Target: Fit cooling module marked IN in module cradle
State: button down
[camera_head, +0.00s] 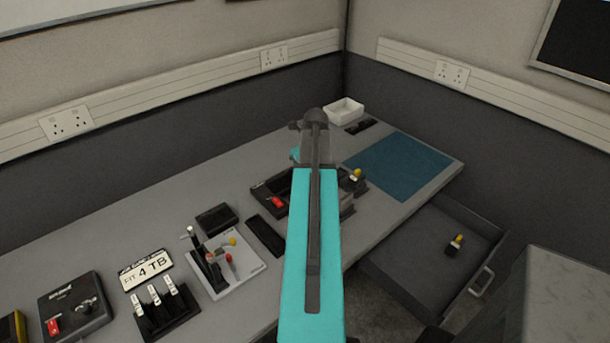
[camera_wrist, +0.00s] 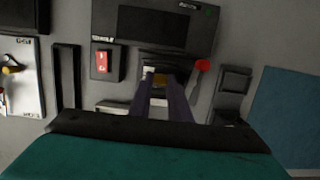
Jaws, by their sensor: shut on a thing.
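My gripper (camera_wrist: 162,76) points down in the wrist view, its two fingers close together on a small dark piece with a tan patch (camera_wrist: 160,80). The fingers hide most of this piece, and I cannot read a mark on it. It is at the near edge of a black unit (camera_wrist: 125,63) with a red rocker switch (camera_wrist: 104,64); I cannot tell if they touch. The module cradle cannot be told for sure. In the head view my arm covers the gripper and much of the black unit (camera_head: 262,190).
A red knob (camera_wrist: 203,65) stands close right of my fingers. A blue mat (camera_head: 398,165) and white tray (camera_head: 345,111) lie at the back. An open drawer (camera_head: 400,275) holds a yellow-topped piece (camera_head: 455,245). A "FIT 4 TB" sign (camera_head: 146,270) and white lever board (camera_head: 235,262) stand left.

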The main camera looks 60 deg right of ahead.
jog(key=c, duration=1.3)
grip_release()
jog(key=shift+o, duration=0.2)
jog(key=shift+r, duration=0.15)
jog(key=shift+r+p, duration=2.6)
jog(key=shift+r, duration=1.05)
jog(key=shift+s+f, duration=0.1)
